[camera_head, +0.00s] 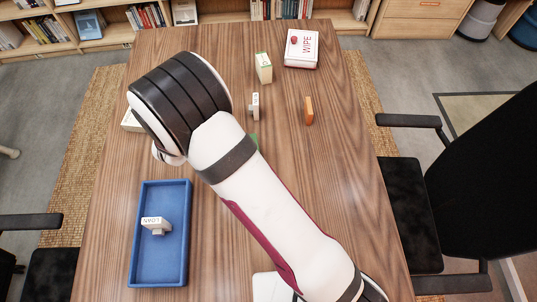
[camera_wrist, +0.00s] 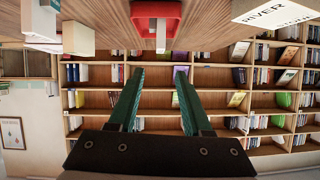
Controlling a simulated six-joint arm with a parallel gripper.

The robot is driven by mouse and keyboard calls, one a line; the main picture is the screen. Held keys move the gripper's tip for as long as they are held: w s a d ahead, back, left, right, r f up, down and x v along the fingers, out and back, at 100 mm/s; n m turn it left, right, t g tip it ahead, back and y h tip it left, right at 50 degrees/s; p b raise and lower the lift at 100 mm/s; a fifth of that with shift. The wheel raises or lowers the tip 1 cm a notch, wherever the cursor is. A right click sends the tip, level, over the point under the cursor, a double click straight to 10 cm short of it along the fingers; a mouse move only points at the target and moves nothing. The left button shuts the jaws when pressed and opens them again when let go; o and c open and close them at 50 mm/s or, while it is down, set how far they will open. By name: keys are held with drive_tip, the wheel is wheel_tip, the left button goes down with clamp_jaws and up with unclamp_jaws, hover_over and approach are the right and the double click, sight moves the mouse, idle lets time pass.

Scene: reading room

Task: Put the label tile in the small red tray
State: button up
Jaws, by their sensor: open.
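A white label tile (camera_head: 156,223) with dark lettering and a short stem sits in the blue tray in the head view. A similar small white piece (camera_head: 255,104) stands on the table beyond my arm. In the wrist view, a small red tray (camera_wrist: 155,13) is at the top centre, with a narrow white piece (camera_wrist: 161,37) at it; I cannot tell whether that is inside or in front. I do not see the red tray in the head view; my arm covers part of the table. My gripper (camera_wrist: 155,72) is open, with nothing between its green fingers.
The blue tray (camera_head: 137,245) lies at the table's front left. An orange block (camera_head: 308,110), a green-white box (camera_head: 263,68) and a WIPE box (camera_head: 302,50) stand farther back. A lettered white box (camera_wrist: 270,11) shows at the wrist view's upper right. The table's right side is clear.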

drive_tip(key=s+d+r+g+y, duration=0.1)
drive_tip(key=s+d+r+g, duration=0.1)
drive_tip(key=s+d+r, duration=0.1)
drive_tip(key=s+d+r+m+g+y, duration=0.1)
drive_tip(key=s+d+r+g, duration=0.1)
drive_tip(key=s+d+r, duration=0.1)
drive_tip(key=s+d+r+g+y, duration=0.1)
drive_tip(key=s+d+r+g, duration=0.2)
drive_tip(key=s+d, duration=0.2)
drive_tip(key=shift+s+d+r+m, duration=0.2)
drive_tip(key=shift+s+r+m, duration=0.2)
drive_tip(key=s+d+m+g, duration=0.1)
drive_tip(key=s+d+g, duration=0.2)
drive_tip(key=s, duration=0.8)
drive_tip(key=s+d+r+m+g+h, duration=0.1)
drive_tip(key=s+d+m+g, duration=0.1)
drive_tip(key=s+d, duration=0.6)
drive_tip(key=s+g, duration=0.1)
drive_tip(key=s, duration=0.3)
drive_tip(key=shift+s+d+h, duration=0.2)
drive_tip(key=shift+h, duration=0.1)
